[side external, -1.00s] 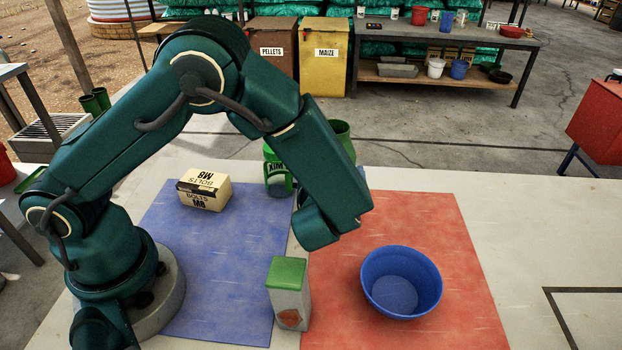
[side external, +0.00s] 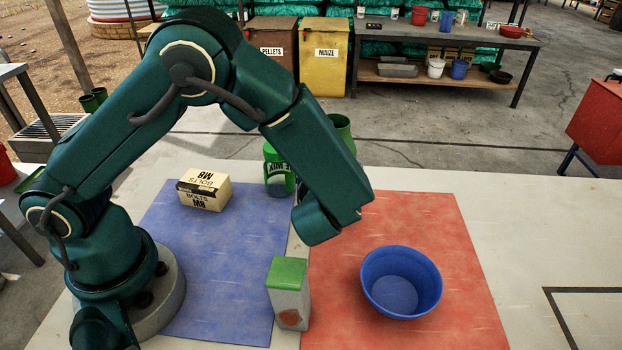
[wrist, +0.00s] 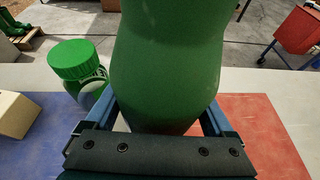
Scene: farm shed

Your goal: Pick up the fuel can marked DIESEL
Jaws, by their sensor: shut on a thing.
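No marking shows on the side facing the wrist camera, so I cannot read DIESEL. In the side external view only its green top (side external: 341,124) shows behind my forearm, and my jaws are hidden there. A second green container (side external: 279,170) with a partly hidden label stands at the far edge of the blue mat. Its green lid also shows in the wrist view (wrist: 78,58), left of the held container.
A BOLTS M8 carton (side external: 204,189) lies on the blue mat (side external: 215,285). A green-topped box (side external: 289,292) stands between the mats. A blue bowl (side external: 401,282) sits on the red mat (side external: 440,220). The bench on the right (side external: 540,240) is clear.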

